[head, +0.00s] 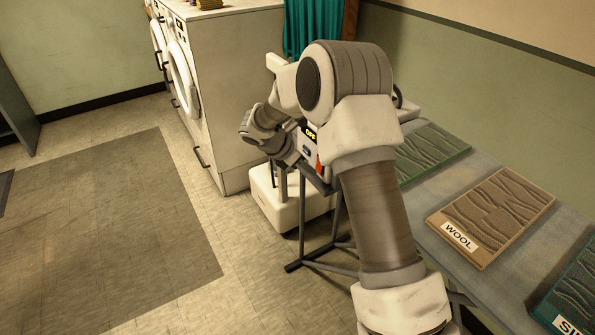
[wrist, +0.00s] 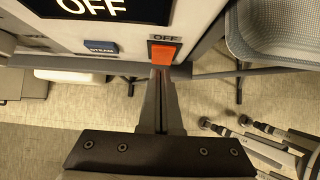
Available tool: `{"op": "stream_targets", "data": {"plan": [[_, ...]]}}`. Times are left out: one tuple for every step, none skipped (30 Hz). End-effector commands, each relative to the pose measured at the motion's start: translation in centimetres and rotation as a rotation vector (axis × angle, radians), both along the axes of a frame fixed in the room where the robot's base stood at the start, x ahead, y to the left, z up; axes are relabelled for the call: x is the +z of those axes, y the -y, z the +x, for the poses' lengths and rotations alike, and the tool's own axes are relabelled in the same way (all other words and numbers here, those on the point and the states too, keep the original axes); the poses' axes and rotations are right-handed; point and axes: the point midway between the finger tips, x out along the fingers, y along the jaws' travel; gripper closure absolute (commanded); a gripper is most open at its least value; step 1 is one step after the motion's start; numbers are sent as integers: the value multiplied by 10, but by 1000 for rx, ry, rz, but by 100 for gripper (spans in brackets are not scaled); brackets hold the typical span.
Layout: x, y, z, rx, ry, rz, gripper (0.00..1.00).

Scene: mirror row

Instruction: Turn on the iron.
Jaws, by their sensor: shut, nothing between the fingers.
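A pale control panel (wrist: 135,38) fills the top of the wrist view. It has a black display (wrist: 100,8) reading OFF, a blue STEAM button (wrist: 101,48) and an orange-red switch (wrist: 164,54) with the label OFF above it. My gripper (wrist: 167,72) is shut and empty. Its fingertips are right at the lower edge of the orange-red switch; I cannot tell whether they touch it. In the head view the panel's display (head: 310,132) shows past my arm, which hides much of the panel. I cannot make out the iron clearly behind my arm.
An ironing surface (head: 412,190) on the right carries fabric boards, one marked WOOL (head: 490,215). White washing machines (head: 230,80) stand at the back left, with a teal curtain (head: 312,28) beside them. The floor at left is clear, with a dark mat (head: 110,230).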

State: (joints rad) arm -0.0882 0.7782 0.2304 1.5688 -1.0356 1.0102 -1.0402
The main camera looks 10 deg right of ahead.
Motion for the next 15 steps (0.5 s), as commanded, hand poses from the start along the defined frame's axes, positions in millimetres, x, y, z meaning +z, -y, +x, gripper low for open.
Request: {"op": "stream_targets", "data": {"plan": [[-1, 2, 1, 0, 0, 0, 100], [-1, 3, 1, 1, 1, 0, 100], [-1, 4, 2, 1, 0, 0, 100], [-1, 4, 2, 1, 0, 1, 100], [0, 4, 2, 1, 0, 1, 100], [0, 4, 2, 1, 0, 1, 100], [0, 4, 2, 1, 0, 1, 100], [0, 4, 2, 1, 0, 0, 100], [0, 4, 2, 1, 0, 0, 100], [0, 4, 2, 1, 0, 0, 100], [0, 4, 2, 1, 0, 0, 100], [0, 4, 2, 1, 0, 0, 100], [-1, 4, 2, 1, 0, -2, 100], [-1, 4, 2, 1, 2, -6, 100], [-3, 5, 2, 2, 5, -15, 100]]}}
